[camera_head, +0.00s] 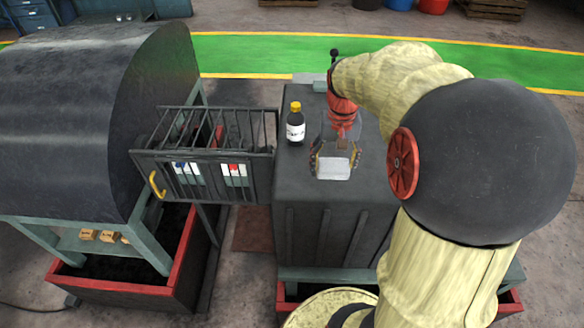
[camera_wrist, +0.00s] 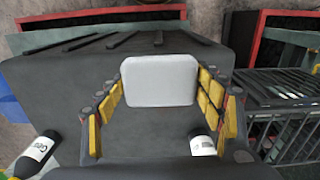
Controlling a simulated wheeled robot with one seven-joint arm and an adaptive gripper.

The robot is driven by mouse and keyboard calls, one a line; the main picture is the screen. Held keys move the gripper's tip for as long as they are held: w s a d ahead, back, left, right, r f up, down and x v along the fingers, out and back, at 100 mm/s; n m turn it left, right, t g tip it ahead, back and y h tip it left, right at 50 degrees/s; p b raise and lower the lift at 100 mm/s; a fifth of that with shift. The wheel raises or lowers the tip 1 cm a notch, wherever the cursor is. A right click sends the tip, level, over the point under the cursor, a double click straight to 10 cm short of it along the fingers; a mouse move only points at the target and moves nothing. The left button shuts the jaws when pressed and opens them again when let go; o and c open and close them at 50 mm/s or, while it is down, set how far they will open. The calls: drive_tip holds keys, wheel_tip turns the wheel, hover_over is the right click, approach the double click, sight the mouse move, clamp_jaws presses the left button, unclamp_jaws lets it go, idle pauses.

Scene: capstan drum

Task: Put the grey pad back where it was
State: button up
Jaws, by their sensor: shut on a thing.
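The grey pad (camera_head: 335,167) is a pale, rounded rectangular block. It sits between the yellow-padded fingers of my gripper (camera_head: 334,160), over the near part of the dark ribbed block's top (camera_head: 300,190). In the wrist view the pad (camera_wrist: 160,80) shows its flat face between the two fingers of my gripper (camera_wrist: 166,88), which is shut on it. I cannot tell whether the pad touches the top beneath it.
A dark bottle with a yellow cap (camera_head: 295,125) stands left of my gripper; another bottle (camera_wrist: 35,155) shows in the wrist view's lower left. A barred cage (camera_head: 205,165) adjoins the block's left side. My arm hides the right side.

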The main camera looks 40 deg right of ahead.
drive_tip(key=w+d+f+p, duration=0.15)
drive_tip(key=w+f, duration=0.25)
drive_tip(key=w, duration=0.5)
drive_tip(key=p, duration=0.2)
hover_over(308, 170)
drive_tip(key=f, duration=0.2)
drive_tip(key=s+f, duration=0.1)
drive_tip(key=f, duration=0.1)
drive_tip(key=shift+f, duration=0.35)
drive_tip(key=shift+w+f, duration=0.2)
drive_tip(key=shift+f, duration=0.1)
drive_tip(key=shift+w+f, duration=0.15)
drive_tip(key=shift+f, duration=1.5)
drive_tip(key=shift+f, duration=0.1)
drive_tip(key=o, duration=0.6)
drive_tip(key=shift+f, duration=0.15)
drive_tip(key=o, duration=0.5)
drive_tip(key=shift+r, duration=0.2)
